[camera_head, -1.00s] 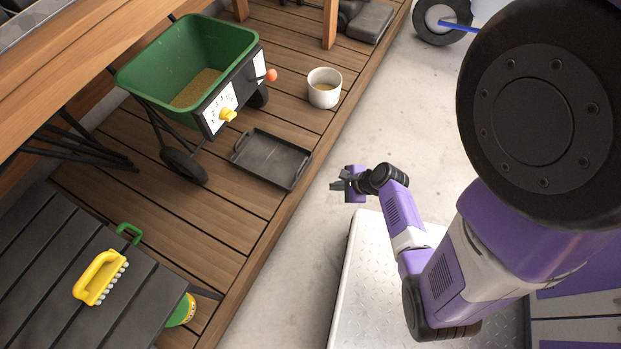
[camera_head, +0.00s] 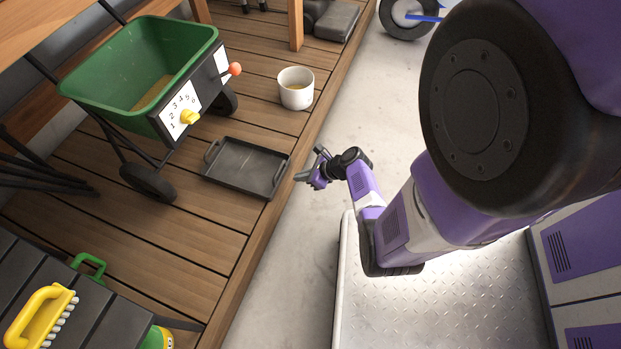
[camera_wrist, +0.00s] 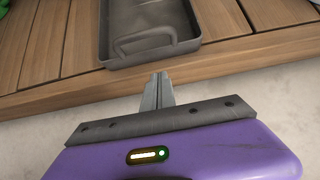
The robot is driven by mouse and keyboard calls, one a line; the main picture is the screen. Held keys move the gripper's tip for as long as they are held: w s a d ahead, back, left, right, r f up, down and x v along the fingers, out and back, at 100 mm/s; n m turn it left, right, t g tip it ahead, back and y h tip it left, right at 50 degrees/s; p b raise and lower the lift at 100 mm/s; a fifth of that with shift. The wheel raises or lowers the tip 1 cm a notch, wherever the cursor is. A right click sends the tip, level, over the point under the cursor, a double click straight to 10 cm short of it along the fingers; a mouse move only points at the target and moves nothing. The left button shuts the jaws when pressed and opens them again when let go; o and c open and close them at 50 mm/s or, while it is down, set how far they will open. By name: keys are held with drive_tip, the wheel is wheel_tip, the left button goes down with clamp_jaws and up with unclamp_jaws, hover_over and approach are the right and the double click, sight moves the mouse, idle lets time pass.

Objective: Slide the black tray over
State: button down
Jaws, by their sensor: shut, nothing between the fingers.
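The black tray (camera_head: 245,168) is a shallow rectangle with raised handles, lying flat on the wooden deck beside the green spreader's wheel. In the wrist view the tray (camera_wrist: 150,22) shows at the top, its near handle facing my gripper. My gripper (camera_head: 306,176) is just off the deck's edge, to the right of the tray and apart from it. In the wrist view my gripper (camera_wrist: 158,82) has its fingers together, with nothing between them, pointing at the tray's near side.
A green spreader (camera_head: 150,75) stands behind the tray at the left. A white bucket (camera_head: 296,88) stands beyond it on the deck (camera_head: 190,225). A yellow brush (camera_head: 40,318) lies on a dark slatted table at the lower left. Deck boards in front of the tray are clear.

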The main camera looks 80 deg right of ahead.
drive_tip(key=shift+w+d+b, duration=0.2)
drive_tip(key=shift+w+d, duration=0.05)
drive_tip(key=shift+w, duration=0.75)
drive_tip(key=shift+w+d+b, duration=0.2)
drive_tip(key=shift+w, duration=0.75)
drive_tip(key=shift+w+d, duration=0.1)
drive_tip(key=shift+w, duration=0.3)
drive_tip(key=w+d, duration=0.1)
drive_tip(key=w, duration=0.4)
drive_tip(key=w+d, duration=0.1)
drive_tip(key=w, duration=0.4)
drive_tip(key=w+d, duration=0.1)
drive_tip(key=w, duration=0.5)
drive_tip(key=shift+d, duration=0.4)
drive_tip(key=s, duration=0.1)
drive_tip(key=s+p, duration=0.1)
drive_tip(key=s+a+p, duration=0.1)
drive_tip(key=s, duration=0.1)
drive_tip(key=shift+s+r, duration=0.1)
drive_tip(key=shift+r, duration=0.2)
wheel_tip(320, 180, up, 6)
drive_tip(key=p, duration=0.7)
hover_over(282, 174)
drive_tip(key=w+d, duration=0.1)
drive_tip(key=w, duration=0.2)
drive_tip(key=shift+w+r, duration=0.1)
drive_tip(key=shift+r, duration=0.15)
